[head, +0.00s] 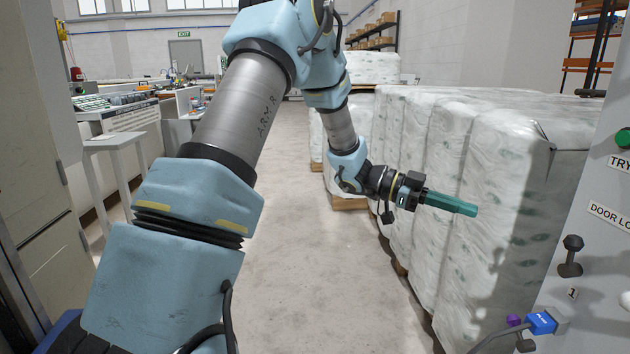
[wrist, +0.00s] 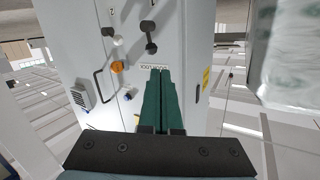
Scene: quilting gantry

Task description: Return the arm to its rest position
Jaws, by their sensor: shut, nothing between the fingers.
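My gripper (head: 450,203) has long green fingers that lie together with nothing between them. In the head view it points right, in front of the wrapped bales and to the left of the grey cabinet panel. In the wrist view the green fingers (wrist: 160,100) are closed side by side and point toward the grey cabinet (wrist: 185,40), covering part of its label. My arm, in pale blue covers, reaches up from the lower left, bends at the top and comes down to the gripper. The fingers appear clear of the cabinet.
White wrapped bales (head: 485,150) stand in a row at the right. The cabinet panel (head: 600,235) with knobs, labels and a blue plug (head: 541,322) is at the right edge. A white table (head: 115,142) and benches stand left. The floor aisle (head: 300,250) between is clear.

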